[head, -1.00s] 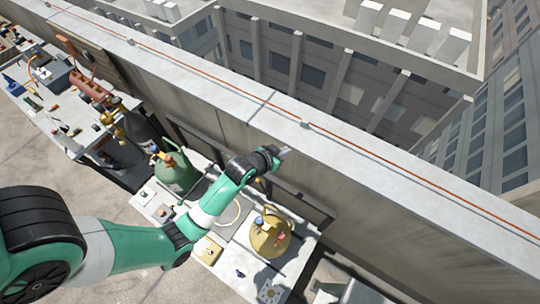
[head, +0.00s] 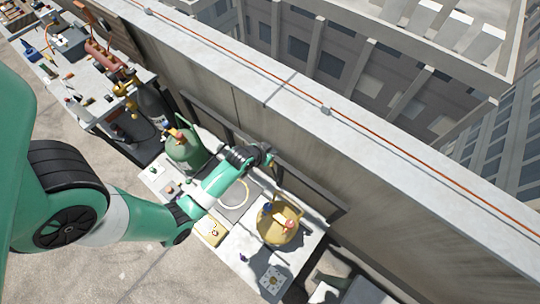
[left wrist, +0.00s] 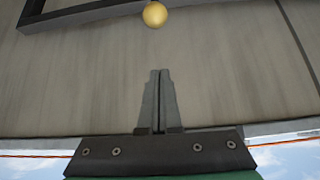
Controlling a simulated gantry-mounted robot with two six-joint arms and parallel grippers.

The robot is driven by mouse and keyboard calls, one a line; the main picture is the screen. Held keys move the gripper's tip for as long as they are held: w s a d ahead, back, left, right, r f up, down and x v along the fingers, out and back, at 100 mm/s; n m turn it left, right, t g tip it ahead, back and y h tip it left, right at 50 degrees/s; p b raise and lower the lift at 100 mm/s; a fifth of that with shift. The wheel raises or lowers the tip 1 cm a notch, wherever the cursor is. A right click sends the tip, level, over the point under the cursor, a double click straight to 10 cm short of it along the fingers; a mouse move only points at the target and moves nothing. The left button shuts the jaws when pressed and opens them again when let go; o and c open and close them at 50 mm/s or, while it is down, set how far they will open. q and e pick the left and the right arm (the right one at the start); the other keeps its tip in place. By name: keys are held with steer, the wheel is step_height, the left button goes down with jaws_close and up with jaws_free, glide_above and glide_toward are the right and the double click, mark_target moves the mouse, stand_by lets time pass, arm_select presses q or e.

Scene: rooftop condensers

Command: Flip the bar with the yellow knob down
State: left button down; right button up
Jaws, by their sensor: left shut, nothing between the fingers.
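The yellow knob (left wrist: 155,14) shows as a small ball at the top edge of the left wrist view, close to the dark bar (left wrist: 85,14) in front of the grey wall. In the head view a dark frame (head: 328,206) runs along the wall; I cannot make out the knob there for certain. My left gripper (left wrist: 158,72) is shut and empty, its fingertips pointing toward the knob but apart from it. In the head view the left gripper (head: 268,157) is by the wall above the bench, small and partly hidden by its wrist. My right gripper is not in view.
A cluttered table (head: 95,90) is at the upper left. The parapet (head: 400,165) runs diagonally behind, with a drop beyond it.

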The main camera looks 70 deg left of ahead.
arm_select(q)
steer(key=f, duration=0.2)
steer(key=f+b, duration=0.1)
steer(key=f, duration=0.1)
steer(key=f+b, duration=0.1)
steer(key=shift+w+a+f, duration=0.15)
steer(key=shift+w+f, duration=0.1)
steer(key=shift+f, duration=0.15)
steer(key=shift+s+f, duration=0.1)
steer(key=shift+s, duration=0.1)
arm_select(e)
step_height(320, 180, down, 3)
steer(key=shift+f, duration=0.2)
